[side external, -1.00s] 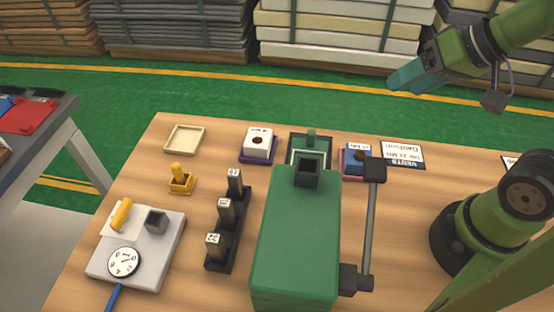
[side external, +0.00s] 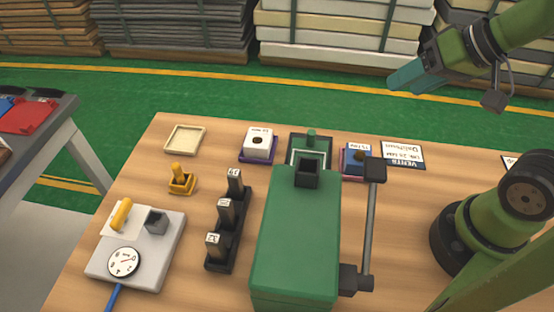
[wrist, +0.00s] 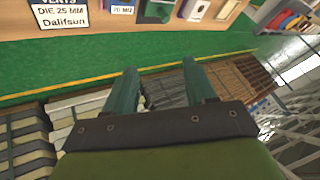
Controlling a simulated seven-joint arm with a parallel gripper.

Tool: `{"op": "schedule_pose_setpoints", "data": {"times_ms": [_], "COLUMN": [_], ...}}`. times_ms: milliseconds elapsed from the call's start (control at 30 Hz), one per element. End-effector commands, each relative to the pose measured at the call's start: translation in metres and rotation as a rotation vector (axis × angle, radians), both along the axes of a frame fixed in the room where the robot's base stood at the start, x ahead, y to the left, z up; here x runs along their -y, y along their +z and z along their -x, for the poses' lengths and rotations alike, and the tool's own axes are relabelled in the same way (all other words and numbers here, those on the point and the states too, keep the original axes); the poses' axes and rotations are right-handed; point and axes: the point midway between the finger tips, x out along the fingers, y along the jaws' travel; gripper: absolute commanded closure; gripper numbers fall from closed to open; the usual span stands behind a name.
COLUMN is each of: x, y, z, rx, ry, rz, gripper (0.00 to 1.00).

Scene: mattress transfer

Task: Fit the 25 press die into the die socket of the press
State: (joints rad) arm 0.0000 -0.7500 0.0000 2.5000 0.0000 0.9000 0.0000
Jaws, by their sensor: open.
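The green press (side external: 298,240) stands at the middle of the wooden table, with a dark square opening (side external: 307,172) at its far end and a lever on its right side. Left of it, a black rack (side external: 222,258) holds three dark upright dies with white labelled tops: a far die (side external: 234,181), a middle die (side external: 225,210) and a near die (side external: 214,243). Their numbers are too small to read surely. My gripper (side external: 392,83) is raised beyond the table's far right, away from the dies. In the wrist view its fingers (wrist: 158,88) are apart, with nothing between them.
A dial gauge (side external: 124,262) is at left.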

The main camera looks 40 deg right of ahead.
Motion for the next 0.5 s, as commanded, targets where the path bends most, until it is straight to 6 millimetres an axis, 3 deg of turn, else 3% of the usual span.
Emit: {"op": "schedule_pose_setpoints", "data": {"times_ms": [167,267,367,500], "x": [-0.013,-0.034,-0.068,-0.125], "y": [-0.011,-0.013,-0.010,-0.008], "z": [-0.001,-0.014,-0.035,-0.062], "rx": [-0.046,-0.097,-0.151,-0.197], "ry": [0.053,0.141,0.307,0.661], "rz": [0.002,0.021,0.087,0.248], "gripper": [0.45,0.45,0.45,0.45]}}
